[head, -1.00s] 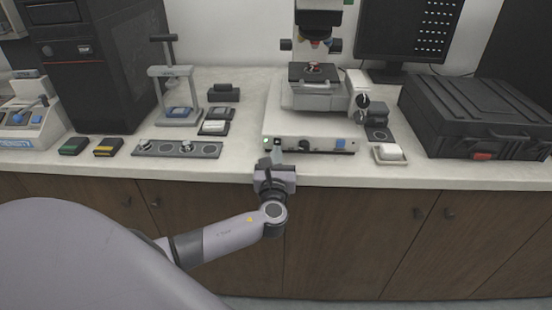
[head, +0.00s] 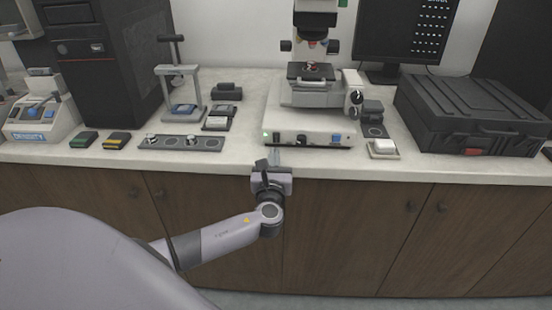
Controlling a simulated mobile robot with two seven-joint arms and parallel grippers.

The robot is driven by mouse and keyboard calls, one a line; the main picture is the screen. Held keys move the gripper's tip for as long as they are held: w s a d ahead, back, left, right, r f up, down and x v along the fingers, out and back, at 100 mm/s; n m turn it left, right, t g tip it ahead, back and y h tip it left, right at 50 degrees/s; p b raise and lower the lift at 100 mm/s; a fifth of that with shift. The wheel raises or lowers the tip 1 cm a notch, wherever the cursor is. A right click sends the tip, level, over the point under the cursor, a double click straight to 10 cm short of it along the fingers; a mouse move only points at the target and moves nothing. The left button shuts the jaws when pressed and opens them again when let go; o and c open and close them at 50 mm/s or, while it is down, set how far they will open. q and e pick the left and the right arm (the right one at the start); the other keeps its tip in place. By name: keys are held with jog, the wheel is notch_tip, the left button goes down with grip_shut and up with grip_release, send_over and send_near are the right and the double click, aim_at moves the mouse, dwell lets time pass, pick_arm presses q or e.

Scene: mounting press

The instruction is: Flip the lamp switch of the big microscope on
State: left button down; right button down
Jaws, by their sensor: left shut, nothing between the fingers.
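The big microscope (head: 312,95) stands on the counter, right of centre, with its pale base facing me. The base's front panel has a small green light at its left end, a dark round knob (head: 302,139) in the middle and a blue control (head: 336,139) near the right end. A small dark control (head: 275,137) shows near the green light; its position is too small to tell. My left gripper (head: 273,157) is shut and empty, just in front of the panel's left part at the counter edge, apart from the panel. My right gripper is not in view.
A small white dish (head: 383,149) and a black hard case (head: 468,115) stand right of the microscope. A grey strip with round knobs (head: 180,142), a small press stand (head: 183,95) and a black computer tower (head: 105,65) are to the left. Wooden cabinet doors are below the counter.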

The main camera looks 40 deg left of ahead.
pick_arm(q)
jog(key=v, duration=1)
jog(key=shift+d, duration=0.2)
jog(key=shift+s+f, duration=0.1)
jog(key=s+d+f+n+g+h, duration=0.2)
jog(key=s+d+f+n+h, duration=0.15)
jog(key=f, duration=0.25)
jog(key=s+d+f+n+g+h, duration=0.2)
jog(key=s+f+n+g, duration=0.1)
jog(key=f+n, duration=0.25)
jog(key=s+d+f+n+h+p, duration=0.1)
jog(key=s+d+f+n+h, duration=0.1)
jog(key=s+n, duration=0.4)
jog(key=s+d+f+n+h, duration=0.1)
jog(key=s+d+n+h, duration=0.2)
jog(key=n, duration=0.9)
jog(key=s+h, duration=0.1)
jog(key=s, duration=0.2)
jog(key=shift+s+d+f+n+g+p, duration=0.15)
jog(key=shift+d+f+n+g+p, duration=0.15)
jog(key=shift+d+f+p, duration=0.1)
